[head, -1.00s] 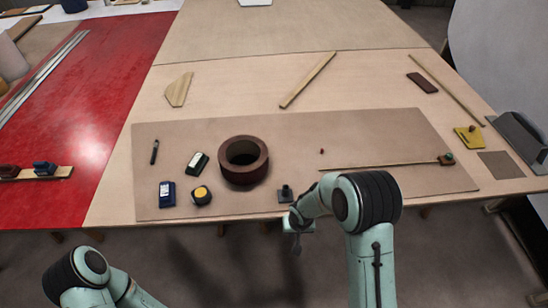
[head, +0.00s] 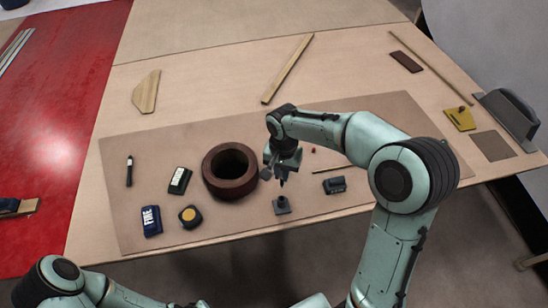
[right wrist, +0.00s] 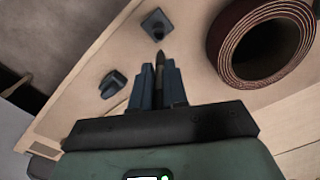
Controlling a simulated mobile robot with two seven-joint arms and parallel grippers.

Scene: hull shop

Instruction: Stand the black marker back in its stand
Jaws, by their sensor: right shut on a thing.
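My right gripper (head: 281,172) is shut on a slim dark thing with a pointed tip, apparently the black marker (right wrist: 162,60), which points down. The stand (head: 282,206) is a small dark square block with a raised socket, on the brown mat just below the held tip. The tip and the stand look apart. In the right wrist view the stand (right wrist: 155,24) lies just beyond the tip, its dark hole showing. A second slim black marker or pen with a pale band (head: 129,171) lies at the mat's left. My left gripper is out of view.
A thick brown roll (head: 212,188) stands close left of the stand. A dark block (head: 335,185) lies to its right. A blue box (head: 151,221), a yellow-topped round thing (head: 190,216) and a black-and-white block (head: 179,181) lie further left. The mat's front edge is near.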

